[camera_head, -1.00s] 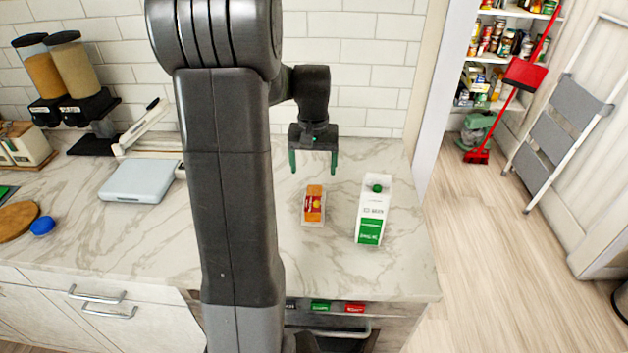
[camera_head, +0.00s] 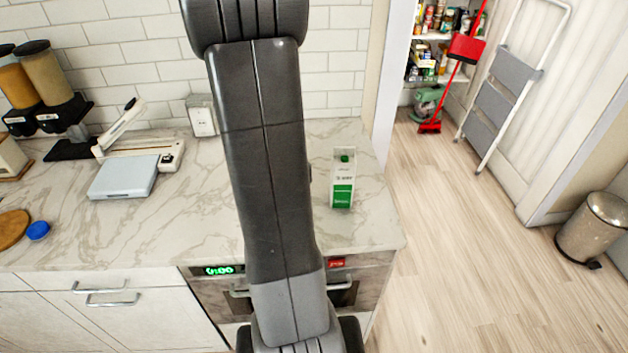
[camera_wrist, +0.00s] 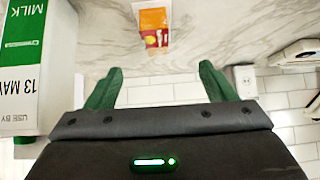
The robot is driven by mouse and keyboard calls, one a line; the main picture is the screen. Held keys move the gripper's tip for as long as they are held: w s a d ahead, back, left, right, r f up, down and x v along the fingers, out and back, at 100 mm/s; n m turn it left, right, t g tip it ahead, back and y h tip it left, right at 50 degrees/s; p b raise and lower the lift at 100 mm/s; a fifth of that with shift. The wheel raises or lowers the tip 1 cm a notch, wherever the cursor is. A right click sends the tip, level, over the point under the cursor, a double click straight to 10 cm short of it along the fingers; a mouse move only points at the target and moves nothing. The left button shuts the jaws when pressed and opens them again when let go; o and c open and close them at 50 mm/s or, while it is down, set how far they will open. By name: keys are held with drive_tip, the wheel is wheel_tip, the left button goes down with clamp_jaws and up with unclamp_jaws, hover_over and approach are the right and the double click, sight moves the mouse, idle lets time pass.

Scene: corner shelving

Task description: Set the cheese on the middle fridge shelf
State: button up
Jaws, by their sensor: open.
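In the head view my gripper is hidden behind my arm. No fridge shelf shows in either view.
A milk carton (camera_head: 342,178) stands upright on the counter right of my arm; it also shows close to my gripper at left in the wrist view (camera_wrist: 28,65). A pale scale (camera_head: 124,177) lies left. Floor at right is clear before the bin (camera_head: 592,228).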

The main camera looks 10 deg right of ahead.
drive_tip(key=b+x, duration=0.1)
drive_tip(key=x, duration=0.3)
drive_tip(key=b+x, duration=0.2)
drive_tip(key=x, duration=0.3)
drive_tip(key=b+x, duration=0.2)
drive_tip(key=x, duration=0.2)
drive_tip(key=shift+w+d+f, duration=0.3)
drive_tip(key=shift+d, duration=0.1)
drive_tip(key=shift+r, duration=0.1)
drive_tip(key=c, duration=1.4)
